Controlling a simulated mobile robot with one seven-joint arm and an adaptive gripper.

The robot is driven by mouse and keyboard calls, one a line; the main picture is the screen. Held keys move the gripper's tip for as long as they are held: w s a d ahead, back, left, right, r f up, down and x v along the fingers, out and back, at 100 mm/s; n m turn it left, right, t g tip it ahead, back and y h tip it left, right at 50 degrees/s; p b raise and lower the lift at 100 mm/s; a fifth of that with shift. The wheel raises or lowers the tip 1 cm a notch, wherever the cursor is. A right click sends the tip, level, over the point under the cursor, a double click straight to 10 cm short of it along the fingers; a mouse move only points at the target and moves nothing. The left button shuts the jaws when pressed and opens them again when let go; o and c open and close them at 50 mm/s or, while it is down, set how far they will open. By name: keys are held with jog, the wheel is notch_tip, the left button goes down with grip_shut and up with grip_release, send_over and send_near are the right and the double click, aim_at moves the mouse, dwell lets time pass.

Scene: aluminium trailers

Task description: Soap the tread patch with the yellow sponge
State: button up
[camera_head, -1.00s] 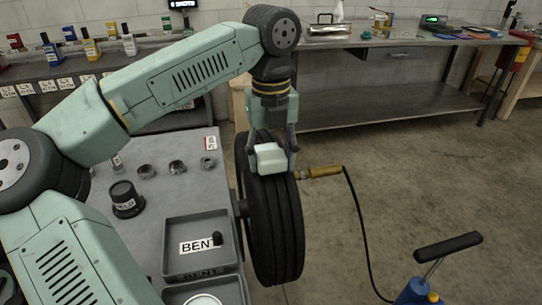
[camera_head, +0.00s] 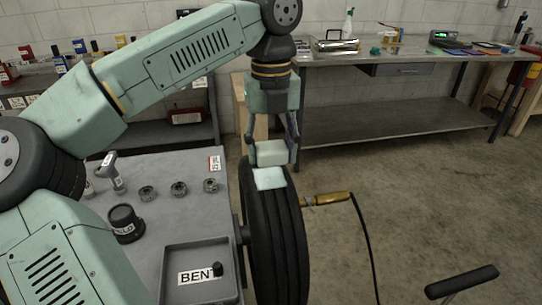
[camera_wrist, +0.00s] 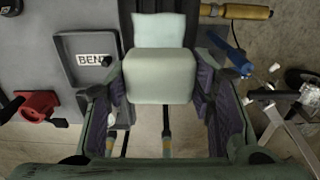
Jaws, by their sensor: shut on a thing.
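My gripper (camera_head: 272,150) is shut on a pale, off-white block (camera_head: 272,154), which looks like the sponge, though no yellow shows on it. A black ribbed tyre (camera_head: 280,245) stands upright beside the grey table. A pale bluish-white patch (camera_head: 269,178) lies on its tread, just below the block in the head view. In the wrist view, the block (camera_wrist: 158,78) sits between both fingers and the patch (camera_wrist: 159,30) shows just beyond it. I cannot tell whether the block touches the tread.
The grey table (camera_head: 165,225) holds a BENT tray (camera_head: 199,255), a dark round knob-like piece (camera_head: 125,223) and several metal nuts. A brass-ended tool (camera_head: 327,199) with a black hose is right of the tyre. A workbench (camera_head: 400,57) stands behind. Floor at right is mostly clear.

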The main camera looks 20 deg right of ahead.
jog(key=shift+r, duration=1.3)
